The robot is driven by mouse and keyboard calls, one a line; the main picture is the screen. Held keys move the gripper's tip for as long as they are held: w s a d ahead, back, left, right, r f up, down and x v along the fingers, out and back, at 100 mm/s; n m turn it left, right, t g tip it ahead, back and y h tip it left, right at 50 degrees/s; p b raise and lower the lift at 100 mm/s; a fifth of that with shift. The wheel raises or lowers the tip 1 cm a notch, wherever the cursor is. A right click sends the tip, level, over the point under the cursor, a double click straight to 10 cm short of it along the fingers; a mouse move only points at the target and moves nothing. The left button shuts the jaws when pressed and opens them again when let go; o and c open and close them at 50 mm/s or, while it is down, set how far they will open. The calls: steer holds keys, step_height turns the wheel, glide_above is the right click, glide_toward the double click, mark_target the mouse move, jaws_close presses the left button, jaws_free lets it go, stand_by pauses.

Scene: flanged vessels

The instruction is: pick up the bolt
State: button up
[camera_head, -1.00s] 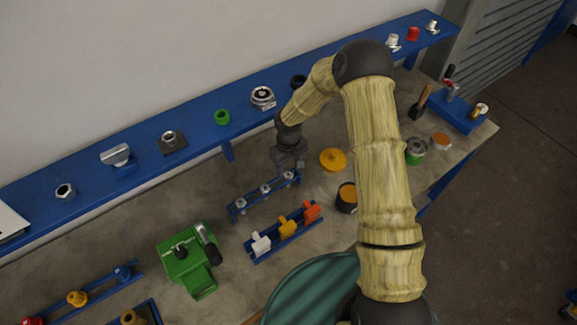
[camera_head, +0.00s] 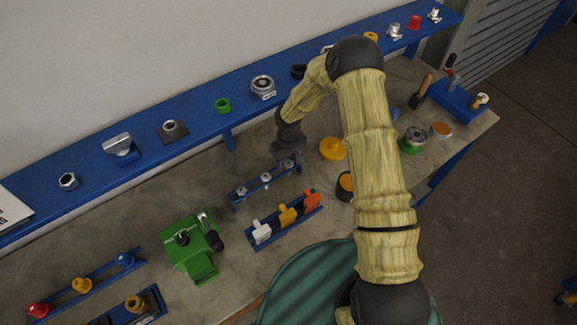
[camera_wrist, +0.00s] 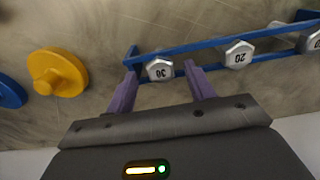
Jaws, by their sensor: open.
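Several silver hex bolts stand in a small blue rack (camera_head: 255,187) on the table. In the wrist view the bolt marked 30 or 36 (camera_wrist: 159,69) sits at the rack's end, between and beyond my two purple fingertips. A bolt marked 20 (camera_wrist: 239,54) stands beside it, and another (camera_wrist: 312,40) is cut by the right edge. In the head view two of the bolts show at the rack's left end (camera_head: 241,192) and middle (camera_head: 266,178). My gripper (camera_wrist: 160,80) is open and empty, above the rack's right end (camera_head: 287,160). It partly hides the end bolt in the head view.
A rack with white, yellow and orange pieces (camera_head: 262,232) stands in front. A yellow knob (camera_head: 332,149) and a dark round container (camera_head: 345,186) are to the right. A green vise (camera_head: 190,248) is at left. A blue shelf (camera_head: 200,122) runs behind.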

mark_target(290, 167)
steer(key=f, duration=0.1)
steer(key=s, duration=0.1)
steer(key=f+p, duration=0.1)
steer(key=shift+s+d+f, duration=0.25)
steer(key=shift+s+f, duration=0.1)
steer(key=shift+s, duration=0.05)
steer(key=shift+w+a+f, duration=0.15)
steer(key=shift+w+f, duration=0.25)
steer(key=shift+f, duration=0.25)
steer(key=shift+w+a+f, duration=0.15)
steer(key=shift+w+f, duration=0.2)
steer(key=shift+f, duration=0.25)
steer(key=shift+w+d, duration=0.1)
steer(key=shift+w, duration=0.05)
steer(key=shift+s+d+r, duration=0.1)
steer(key=shift+s+r, duration=0.2)
steer(key=shift+w, duration=0.15)
steer(key=shift+c, duration=0.8)
jaws_close()
